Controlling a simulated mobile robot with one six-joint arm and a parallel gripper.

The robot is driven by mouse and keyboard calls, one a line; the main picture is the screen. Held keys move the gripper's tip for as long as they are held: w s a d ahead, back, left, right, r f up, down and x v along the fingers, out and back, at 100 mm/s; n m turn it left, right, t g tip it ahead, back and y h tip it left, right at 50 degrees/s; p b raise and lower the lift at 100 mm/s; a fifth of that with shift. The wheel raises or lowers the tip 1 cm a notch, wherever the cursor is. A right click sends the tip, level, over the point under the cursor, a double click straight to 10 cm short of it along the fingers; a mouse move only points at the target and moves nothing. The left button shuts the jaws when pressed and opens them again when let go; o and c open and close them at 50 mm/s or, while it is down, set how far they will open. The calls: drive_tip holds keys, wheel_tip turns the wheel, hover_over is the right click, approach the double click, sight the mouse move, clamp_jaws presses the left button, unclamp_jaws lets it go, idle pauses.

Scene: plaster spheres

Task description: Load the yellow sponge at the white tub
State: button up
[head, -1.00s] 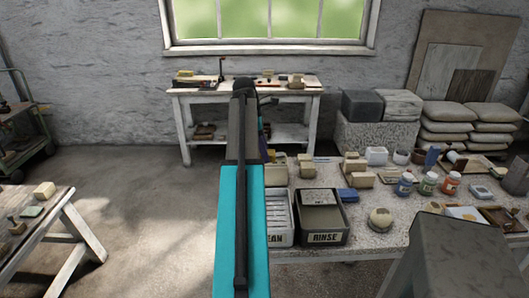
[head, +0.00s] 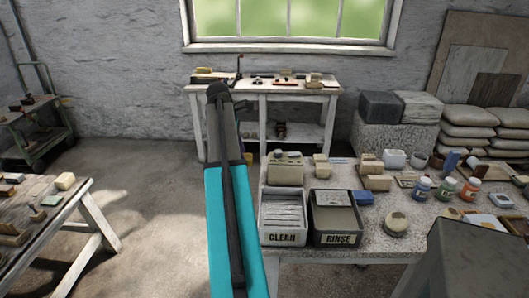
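A small white tub (head: 394,159) stands on the speckled worktable at the right, towards its back edge. A white bin (head: 283,238) marked CLEAN stands at the table's front left. Several pale yellowish blocks are in view, among them one on the left trestle table (head: 65,181) and one on the right worktable (head: 321,166). I cannot tell which, if any, is the yellow sponge. My teal and dark arm rises through the middle of the view and hides part of the floor and the back bench.
A dark bin (head: 337,238) marked RINSE stands beside the CLEAN bin. A bench (head: 300,91) stands under the window. Floor (head: 130,180) is clear between the tables.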

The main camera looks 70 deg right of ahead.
drive_tip(key=w+a+f+n, duration=0.1)
drive_tip(key=w+a+f, duration=0.1)
drive_tip(key=w+a, duration=1)
drive_tip(key=w+a+f+n, duration=0.2)
drive_tip(key=w+a, duration=0.9)
drive_tip(key=a, duration=0.3)
drive_tip(key=w+a+f, duration=0.1)
drive_tip(key=a, duration=1)
drive_tip(key=w+a+f+n, duration=0.1)
drive_tip(key=w+a, duration=0.1)
drive_tip(key=a, duration=1)
drive_tip(key=w+a+f+n+h, duration=0.1)
drive_tip(key=w+a, duration=0.1)
drive_tip(key=a, duration=0.9)
drive_tip(key=shift+w+a+f+t, duration=0.2)
drive_tip(key=shift+w+f+t, duration=0.05)
drive_tip(key=shift+f+t, duration=0.15)
drive_tip(key=shift+d, duration=0.1)
